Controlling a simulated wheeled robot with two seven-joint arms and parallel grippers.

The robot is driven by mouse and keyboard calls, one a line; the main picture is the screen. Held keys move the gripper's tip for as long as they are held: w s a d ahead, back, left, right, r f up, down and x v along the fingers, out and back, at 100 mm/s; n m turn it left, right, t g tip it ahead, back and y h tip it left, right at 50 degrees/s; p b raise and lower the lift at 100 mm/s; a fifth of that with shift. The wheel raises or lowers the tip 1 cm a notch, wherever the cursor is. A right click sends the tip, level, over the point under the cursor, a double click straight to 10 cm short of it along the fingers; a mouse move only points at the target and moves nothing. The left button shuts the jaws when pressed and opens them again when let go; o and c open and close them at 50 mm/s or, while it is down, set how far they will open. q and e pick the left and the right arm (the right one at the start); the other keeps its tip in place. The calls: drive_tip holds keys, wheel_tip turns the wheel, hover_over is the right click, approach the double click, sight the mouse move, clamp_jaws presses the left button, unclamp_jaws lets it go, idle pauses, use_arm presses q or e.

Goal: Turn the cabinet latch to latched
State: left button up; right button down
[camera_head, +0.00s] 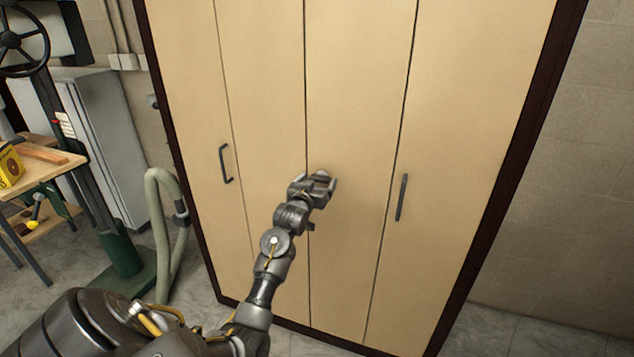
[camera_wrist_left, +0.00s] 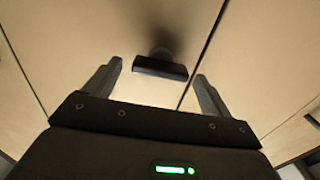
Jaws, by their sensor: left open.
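The tan cabinet (camera_head: 355,90) has tall flat doors in a dark frame. In the left wrist view, the cabinet latch (camera_wrist_left: 160,67) is a short black bar on a round base, mounted on the door face beside a dark door seam. The bar lies nearly crosswise in that view, its right end close to the seam. My left gripper (camera_head: 322,183) is at the middle of the cabinet, in front of the doors, and mostly hides the latch in the head view. Its fingers (camera_wrist_left: 158,72) are open, one on each side of the latch, with gaps between. My right gripper is out of view.
Two dark pull handles (camera_head: 224,165) and (camera_head: 401,197) stick out of the doors on either side of my left gripper. A pale green hose (camera_head: 155,230) and a workbench (camera_head: 35,165) stand left of the cabinet. Floor at the lower right is clear.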

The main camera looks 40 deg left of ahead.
use_arm(q)
drive_tip(key=c, duration=1)
